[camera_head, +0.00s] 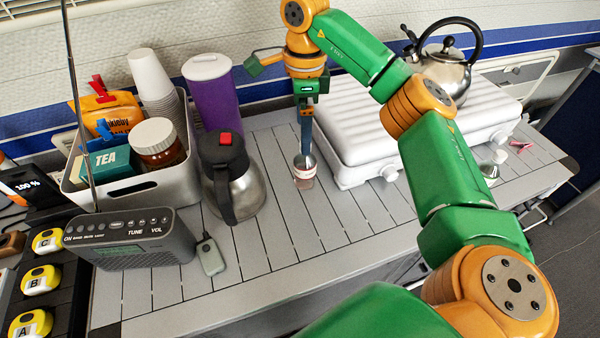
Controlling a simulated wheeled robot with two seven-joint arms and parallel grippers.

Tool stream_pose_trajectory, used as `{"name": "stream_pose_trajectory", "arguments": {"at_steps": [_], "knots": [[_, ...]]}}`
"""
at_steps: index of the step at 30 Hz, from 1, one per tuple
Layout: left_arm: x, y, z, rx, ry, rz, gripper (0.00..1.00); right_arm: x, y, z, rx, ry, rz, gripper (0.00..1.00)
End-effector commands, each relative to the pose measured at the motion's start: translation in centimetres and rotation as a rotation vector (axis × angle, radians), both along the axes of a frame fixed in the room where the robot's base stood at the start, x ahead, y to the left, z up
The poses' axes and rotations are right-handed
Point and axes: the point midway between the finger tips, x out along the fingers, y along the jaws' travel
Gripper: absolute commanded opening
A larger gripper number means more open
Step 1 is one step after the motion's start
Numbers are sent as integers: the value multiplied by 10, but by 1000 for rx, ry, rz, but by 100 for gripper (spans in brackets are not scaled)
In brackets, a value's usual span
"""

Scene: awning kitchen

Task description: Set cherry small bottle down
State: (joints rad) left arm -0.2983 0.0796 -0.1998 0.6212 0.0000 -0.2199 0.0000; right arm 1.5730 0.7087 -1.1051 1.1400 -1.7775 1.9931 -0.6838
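The cherry small bottle (304,173) is small and pinkish with a pale band, and it is upright over the slatted grey table (270,235), between the steel jug and the white stove. I cannot tell whether its base touches the table. My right gripper (306,150) points straight down from above, its dark fingers seen nearly edge-on and meeting the bottle's top. It looks shut on the bottle, and the fingers hide part of its upper end. My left gripper is not in view.
A steel jug (236,180) stands left of the bottle. The white stove (350,135) with a kettle (446,70) is close on the right. A grey bin (120,190) and a radio (130,245) are at left. The table in front of the bottle is clear.

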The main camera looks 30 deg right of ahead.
Motion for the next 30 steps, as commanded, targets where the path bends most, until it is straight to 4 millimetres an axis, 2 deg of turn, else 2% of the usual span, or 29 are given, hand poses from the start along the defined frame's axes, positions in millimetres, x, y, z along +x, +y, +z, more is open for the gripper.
{"name": "stream_pose_trajectory", "arguments": {"at_steps": [1,6,11,20,27,30], "knots": [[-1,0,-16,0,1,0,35,0,0,-16,0,0,0,97],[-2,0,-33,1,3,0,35,0,0,-33,0,0,0,97],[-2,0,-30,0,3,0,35,-1,0,-47,-1,3,1,97],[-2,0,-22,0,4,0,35,-7,0,-97,0,2,1,97],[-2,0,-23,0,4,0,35,-7,0,-102,0,-1,1,97],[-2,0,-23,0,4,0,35,-7,0,-102,0,0,1,70]]}}
